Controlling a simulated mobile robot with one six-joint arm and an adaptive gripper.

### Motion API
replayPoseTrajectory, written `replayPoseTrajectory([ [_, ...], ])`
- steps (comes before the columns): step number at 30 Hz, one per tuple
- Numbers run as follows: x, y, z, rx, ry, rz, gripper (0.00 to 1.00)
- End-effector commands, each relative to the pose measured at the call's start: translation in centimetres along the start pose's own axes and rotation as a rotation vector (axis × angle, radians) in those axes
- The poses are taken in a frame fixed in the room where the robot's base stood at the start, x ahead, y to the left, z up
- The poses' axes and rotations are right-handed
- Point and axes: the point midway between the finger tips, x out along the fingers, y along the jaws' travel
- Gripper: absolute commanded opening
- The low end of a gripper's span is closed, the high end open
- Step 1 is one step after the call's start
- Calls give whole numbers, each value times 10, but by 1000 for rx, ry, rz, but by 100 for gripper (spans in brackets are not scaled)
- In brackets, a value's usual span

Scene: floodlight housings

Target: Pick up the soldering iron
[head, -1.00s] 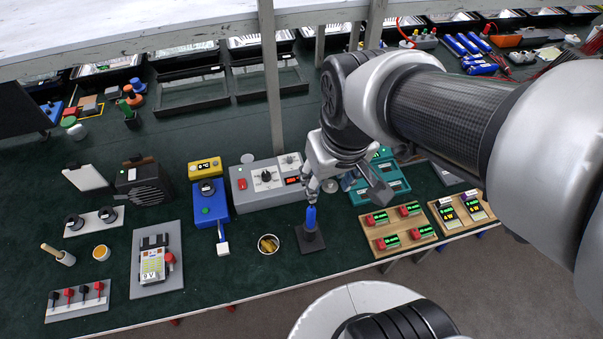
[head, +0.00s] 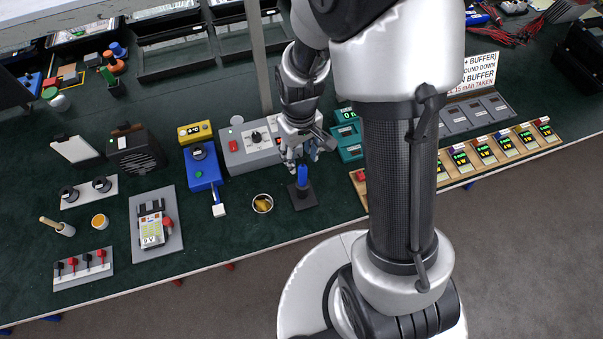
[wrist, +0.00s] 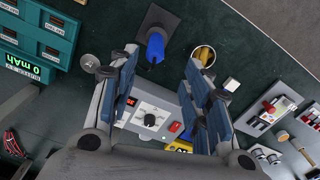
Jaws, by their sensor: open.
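The soldering iron (head: 302,174) has a blue handle and stands upright in a small dark square stand (head: 305,199) near the table's front edge. In the wrist view the blue handle (wrist: 155,47) shows at the top, just beyond the fingertips and nearer the left finger, with its stand (wrist: 160,18) behind. My gripper (head: 304,155) is just behind and above the handle in the head view. Its fingers (wrist: 162,62) are spread wide with nothing held between them. I cannot tell whether a finger touches the handle.
A cup with yellowish contents (head: 262,203) stands left of the stand. A grey box with knobs (head: 250,146) is behind, beside a blue device (head: 202,166). Teal boxes (head: 348,136) stand to the right, and a wooden display board (head: 500,147) lies farther right.

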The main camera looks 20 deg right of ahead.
Motion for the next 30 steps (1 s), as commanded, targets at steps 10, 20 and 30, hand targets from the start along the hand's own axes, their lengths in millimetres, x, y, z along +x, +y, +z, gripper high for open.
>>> replayPoseTrajectory([
  [10, 48, 0, 0, 0, 1, 0, 44],
  [20, 90, 7, 1, 1, -2, 0, 44],
  [30, 100, 7, 0, 0, 2, 0, 44],
])
